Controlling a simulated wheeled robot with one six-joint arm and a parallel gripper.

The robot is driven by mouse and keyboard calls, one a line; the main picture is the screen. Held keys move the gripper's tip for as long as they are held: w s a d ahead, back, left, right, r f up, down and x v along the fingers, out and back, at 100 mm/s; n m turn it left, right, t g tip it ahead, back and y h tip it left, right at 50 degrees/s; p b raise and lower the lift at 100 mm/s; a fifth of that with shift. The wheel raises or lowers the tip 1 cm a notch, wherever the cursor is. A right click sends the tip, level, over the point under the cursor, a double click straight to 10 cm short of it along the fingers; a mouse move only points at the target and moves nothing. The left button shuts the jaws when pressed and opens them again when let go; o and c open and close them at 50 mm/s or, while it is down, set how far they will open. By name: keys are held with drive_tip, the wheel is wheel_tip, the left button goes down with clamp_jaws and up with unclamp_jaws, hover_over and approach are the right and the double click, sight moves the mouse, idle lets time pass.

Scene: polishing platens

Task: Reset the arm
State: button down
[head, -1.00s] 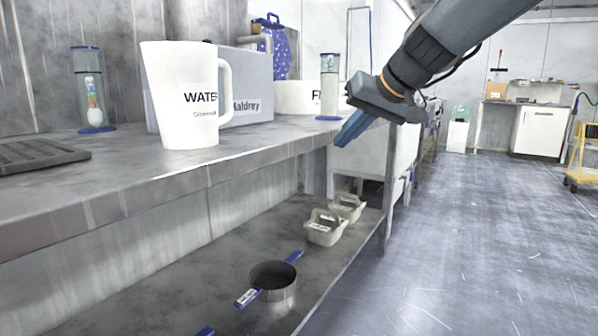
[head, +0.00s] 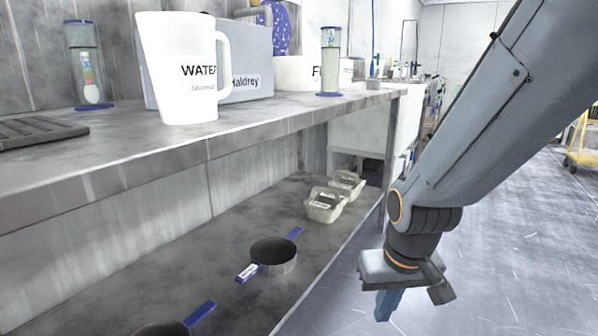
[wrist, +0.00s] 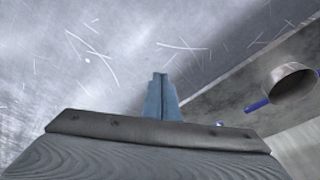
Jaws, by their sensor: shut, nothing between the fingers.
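My gripper (head: 388,304) hangs pointing down in the head view, over the floor and to the right of the bench's lower shelf. Its blue fingers are shut together with nothing between them. In the wrist view the shut fingers (wrist: 162,92) point toward the scratched grey floor. The gripper touches nothing that I can see.
The bench top (head: 240,125) holds a white WATER jug (head: 182,70) and a grey Haldrey box (head: 250,62). The lower shelf (head: 225,235) carries a round pan with blue handles (head: 274,256) and two pale baskets (head: 324,205).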

drive_tip(key=s+a+r+n+g+y, duration=0.1)
drive_tip(key=s+a+r+n, duration=0.25)
drive_tip(key=s+a, duration=0.45)
drive_tip(key=s+a+r+n+g, duration=0.15)
drive_tip(key=s+a+r, duration=0.25)
drive_tip(key=s+a, duration=0.4)
drive_tip(key=d+r+m+p, duration=0.2)
drive_tip(key=d+r+p, duration=0.4)
drive_tip(key=r+p, duration=0.3)
drive_tip(key=d+r+m+h+p, duration=0.1)
drive_tip(key=d+r+p, duration=0.6)
drive_tip(key=p, duration=0.8)
drive_tip(key=w+d+r+m+p, duration=0.1)
drive_tip(key=d+r+m+p, duration=0.2)
drive_tip(key=r+p, duration=0.9)
drive_tip(key=d+p, duration=0.1)
drive_tip(key=d, duration=0.2)
drive_tip(key=shift+d, duration=0.2)
drive_tip(key=shift+f, duration=0.1)
